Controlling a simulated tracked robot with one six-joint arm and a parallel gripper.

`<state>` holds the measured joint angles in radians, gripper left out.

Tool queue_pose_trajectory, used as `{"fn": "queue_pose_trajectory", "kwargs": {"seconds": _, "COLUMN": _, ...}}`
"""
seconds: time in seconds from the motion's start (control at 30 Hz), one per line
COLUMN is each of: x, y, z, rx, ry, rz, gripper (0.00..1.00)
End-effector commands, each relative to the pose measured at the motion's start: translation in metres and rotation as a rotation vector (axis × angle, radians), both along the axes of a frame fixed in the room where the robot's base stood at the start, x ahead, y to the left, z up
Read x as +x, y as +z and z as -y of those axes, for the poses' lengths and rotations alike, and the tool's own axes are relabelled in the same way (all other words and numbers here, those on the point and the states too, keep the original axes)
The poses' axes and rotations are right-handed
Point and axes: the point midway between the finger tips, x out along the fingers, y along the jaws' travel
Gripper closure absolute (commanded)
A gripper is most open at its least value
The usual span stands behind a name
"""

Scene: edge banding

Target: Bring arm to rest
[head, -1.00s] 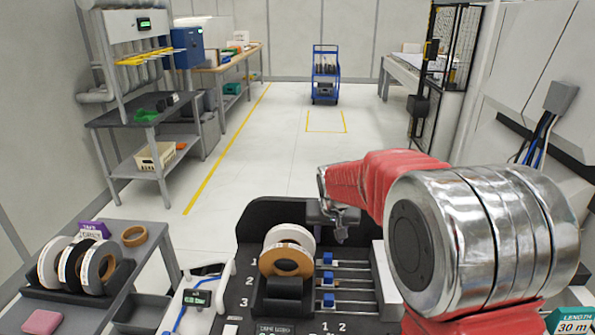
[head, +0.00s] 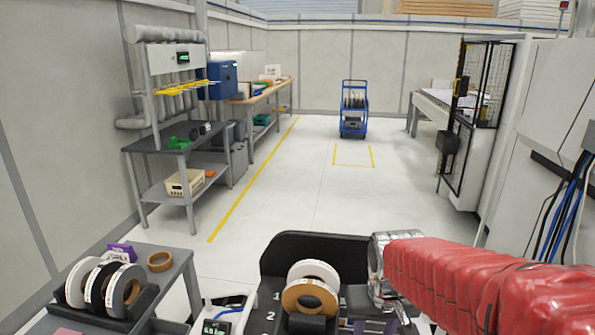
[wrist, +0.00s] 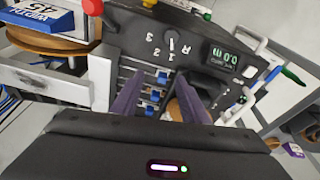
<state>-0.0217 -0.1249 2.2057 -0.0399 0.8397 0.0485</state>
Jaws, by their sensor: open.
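My arm, in a red sleeve, reaches in from the right edge of the head view, with a shiny metal joint at its far end. My gripper (wrist: 160,84) shows in the wrist view as two dark purple fingers, spread apart with nothing held between them. Beyond them is the dark machine panel (wrist: 200,62) with a dial and a lit display, and several blue sliders on rails. In the head view the gripper's fingers are mostly hidden below the metal joint, at the bottom edge.
A white roll (head: 314,272) and a brown roll (head: 309,297) stand on the black holder left of my arm. Several rolls sit in a rack (head: 110,317) on the left side table. A blue trolley (head: 354,110) stands far back. The floor (head: 300,180) between is clear.

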Motion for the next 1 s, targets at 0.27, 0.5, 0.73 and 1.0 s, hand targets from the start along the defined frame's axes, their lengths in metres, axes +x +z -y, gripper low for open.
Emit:
{"fn": "queue_pose_trajectory", "kwargs": {"seconds": 0.27, "x": -0.053, "y": 0.019, "z": 0.0, "rx": 0.009, "ry": 0.014, "rz": 0.036, "gripper": 0.59}}
{"fn": "queue_pose_trajectory", "kwargs": {"seconds": 0.5, "x": -0.092, "y": 0.031, "z": 0.0, "rx": 0.016, "ry": 0.018, "rz": 0.081, "gripper": 0.59}}
{"fn": "queue_pose_trajectory", "kwargs": {"seconds": 0.73, "x": -0.121, "y": 0.043, "z": 0.001, "rx": 0.022, "ry": 0.014, "rz": 0.148, "gripper": 0.59}}
{"fn": "queue_pose_trajectory", "kwargs": {"seconds": 1.0, "x": -0.136, "y": 0.066, "z": 0.001, "rx": 0.023, "ry": 0.011, "rz": 0.251, "gripper": 0.59}}
